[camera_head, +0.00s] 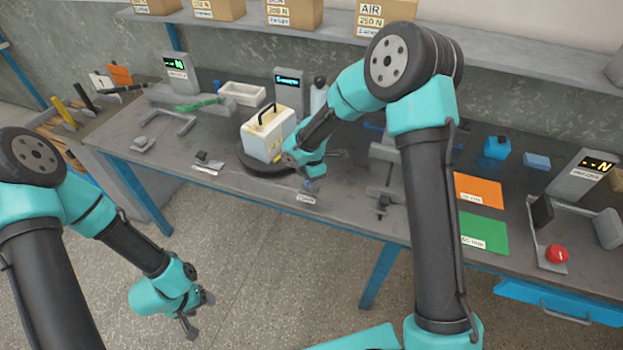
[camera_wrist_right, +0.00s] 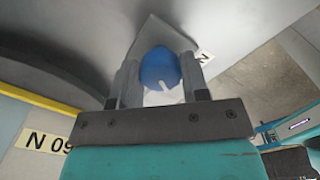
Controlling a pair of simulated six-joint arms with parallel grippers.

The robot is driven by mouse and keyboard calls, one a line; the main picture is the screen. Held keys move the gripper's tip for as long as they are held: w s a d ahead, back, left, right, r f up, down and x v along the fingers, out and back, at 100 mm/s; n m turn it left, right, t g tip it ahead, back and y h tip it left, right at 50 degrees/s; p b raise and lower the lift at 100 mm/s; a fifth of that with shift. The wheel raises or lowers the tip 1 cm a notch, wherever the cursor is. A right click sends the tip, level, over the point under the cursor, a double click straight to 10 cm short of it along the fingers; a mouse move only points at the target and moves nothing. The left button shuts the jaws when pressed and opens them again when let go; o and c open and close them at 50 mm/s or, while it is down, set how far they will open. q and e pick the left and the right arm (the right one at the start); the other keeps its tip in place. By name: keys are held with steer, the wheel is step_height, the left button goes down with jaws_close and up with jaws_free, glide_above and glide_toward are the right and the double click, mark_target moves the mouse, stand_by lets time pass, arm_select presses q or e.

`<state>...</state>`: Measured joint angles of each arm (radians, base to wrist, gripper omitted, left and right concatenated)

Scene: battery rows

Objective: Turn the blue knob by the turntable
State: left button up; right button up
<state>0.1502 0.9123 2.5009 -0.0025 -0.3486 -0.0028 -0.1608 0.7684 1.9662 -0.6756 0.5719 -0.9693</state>
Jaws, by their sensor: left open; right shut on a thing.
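The blue knob (camera_wrist_right: 160,68) sits between the fingers of my right gripper (camera_wrist_right: 160,80) in the right wrist view, with a white mark on its face. The right gripper is shut on it. In the head view my right gripper (camera_head: 313,184) is at the front right edge of the dark round turntable (camera_head: 255,168), and the knob is hidden there. A cream box with a black handle (camera_head: 266,135) stands on the turntable. My left gripper (camera_head: 192,318) is open and empty, hanging over the floor in front of the table.
A grey bench (camera_head: 340,215) carries displays, clamps and fixtures. An orange sheet (camera_head: 478,190) and a green sheet (camera_head: 484,233) lie on the right, near a red button (camera_head: 557,254). Boxes stand on the shelf (camera_head: 480,55) behind. A small white tray (camera_head: 242,94) is behind the turntable.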

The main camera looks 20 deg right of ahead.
steer(key=m, duration=0.4)
steer(key=shift+m, duration=0.4)
steer(key=o, duration=0.9)
step_height(320, 180, up, 18)
steer(key=shift+f, duration=0.25)
stand_by(0.4)
steer(key=shift+s+f, duration=0.1)
steer(key=shift+f, duration=0.05)
